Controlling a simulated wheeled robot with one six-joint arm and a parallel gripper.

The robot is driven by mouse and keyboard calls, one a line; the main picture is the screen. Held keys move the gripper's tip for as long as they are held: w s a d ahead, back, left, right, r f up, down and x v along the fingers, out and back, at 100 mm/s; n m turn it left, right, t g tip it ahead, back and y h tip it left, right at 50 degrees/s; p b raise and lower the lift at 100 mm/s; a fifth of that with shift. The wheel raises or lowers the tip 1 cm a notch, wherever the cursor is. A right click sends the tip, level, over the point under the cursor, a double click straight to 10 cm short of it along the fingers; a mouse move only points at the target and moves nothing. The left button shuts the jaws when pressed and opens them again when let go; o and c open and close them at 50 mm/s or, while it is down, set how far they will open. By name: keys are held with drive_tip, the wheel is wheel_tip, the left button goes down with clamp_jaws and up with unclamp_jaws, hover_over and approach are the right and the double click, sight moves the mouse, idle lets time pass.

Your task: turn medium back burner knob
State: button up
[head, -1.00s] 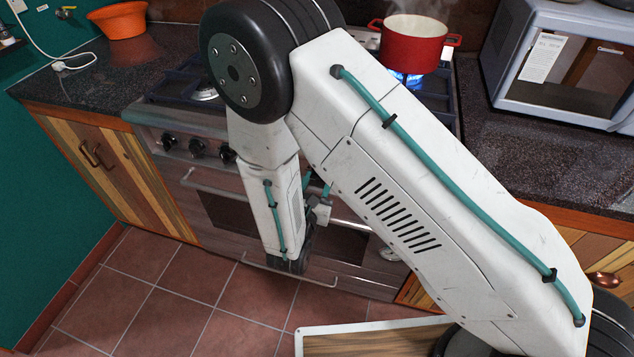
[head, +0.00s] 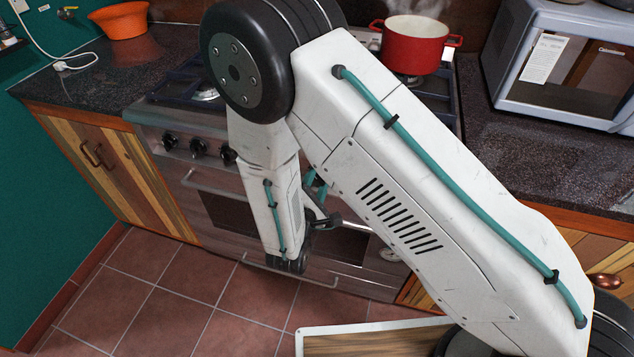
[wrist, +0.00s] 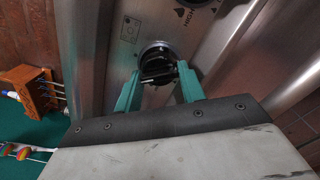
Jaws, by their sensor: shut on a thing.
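In the wrist view a black burner knob (wrist: 155,56) sits on the steel front panel (wrist: 215,45) of the stove. A small burner diagram is printed beside it. My gripper (wrist: 159,70) has its two teal fingers on either side of this knob, shut on it. In the head view the gripper's tips and the held knob are hidden by my arm. Several other black knobs (head: 199,147) show on the stove front to the left of my arm. A red pot (head: 414,44) stands steaming on a right burner, with no flame visible under it.
A microwave (head: 565,70) stands on the right dark counter (head: 530,155). An orange bowl (head: 121,20) sits on the left counter. The oven handle (head: 205,184) runs below the knobs. A wooden-topped piece (head: 370,340) is at the bottom. The tiled floor (head: 150,290) at left is clear.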

drive_tip(key=m, duration=0.6)
drive_tip(key=shift+m, duration=0.3)
idle(0.4)
drive_tip(key=o, duration=1)
drive_tip(key=shift+c, duration=0.2)
drive_tip(key=shift+r, duration=0.1)
